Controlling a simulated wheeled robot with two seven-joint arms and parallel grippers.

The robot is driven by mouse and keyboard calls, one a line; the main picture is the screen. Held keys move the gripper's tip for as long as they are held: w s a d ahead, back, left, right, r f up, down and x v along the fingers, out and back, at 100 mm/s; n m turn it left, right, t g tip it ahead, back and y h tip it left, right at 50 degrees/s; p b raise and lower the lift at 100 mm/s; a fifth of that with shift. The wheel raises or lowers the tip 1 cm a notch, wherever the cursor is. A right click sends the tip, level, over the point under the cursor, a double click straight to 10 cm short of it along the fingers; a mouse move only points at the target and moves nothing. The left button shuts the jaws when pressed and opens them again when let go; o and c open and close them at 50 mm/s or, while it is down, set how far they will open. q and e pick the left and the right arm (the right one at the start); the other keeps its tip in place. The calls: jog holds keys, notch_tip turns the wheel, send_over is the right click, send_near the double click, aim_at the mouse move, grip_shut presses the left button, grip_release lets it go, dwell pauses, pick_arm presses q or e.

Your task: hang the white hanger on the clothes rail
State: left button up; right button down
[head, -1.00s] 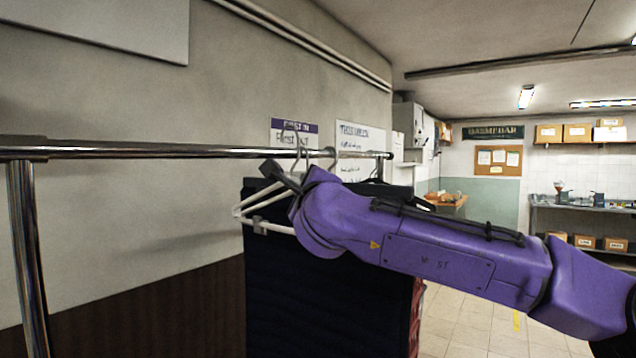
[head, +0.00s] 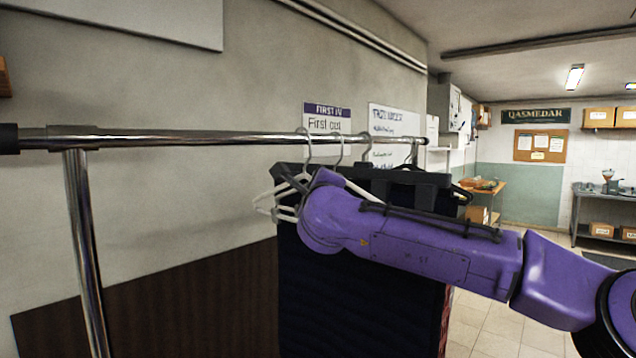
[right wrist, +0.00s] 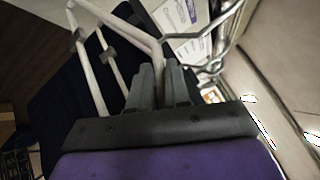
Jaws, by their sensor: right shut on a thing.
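The white hanger (head: 265,203) is in my right gripper (head: 292,186), which is shut on it just below its hook. Its pale hook (head: 308,150) rises to the clothes rail (head: 220,138), with its top slightly above the bar. I cannot tell whether it rests on the bar. In the right wrist view the fingers (right wrist: 163,88) close at the hanger's neck, and the white hanger arms (right wrist: 88,62) spread to the left with grey clips. My left gripper is not in view.
Other hanger hooks (head: 366,150) sit on the rail just right of the held one. Dark garments (head: 350,290) hang below, close behind my right arm. The rail's left stretch is bare, above a chrome upright (head: 85,240). A wall runs behind.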

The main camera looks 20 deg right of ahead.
dwell(0.3)
jog(key=c, duration=1)
grip_release()
jog(key=shift+f, duration=0.1)
jog(key=shift+s, duration=0.15)
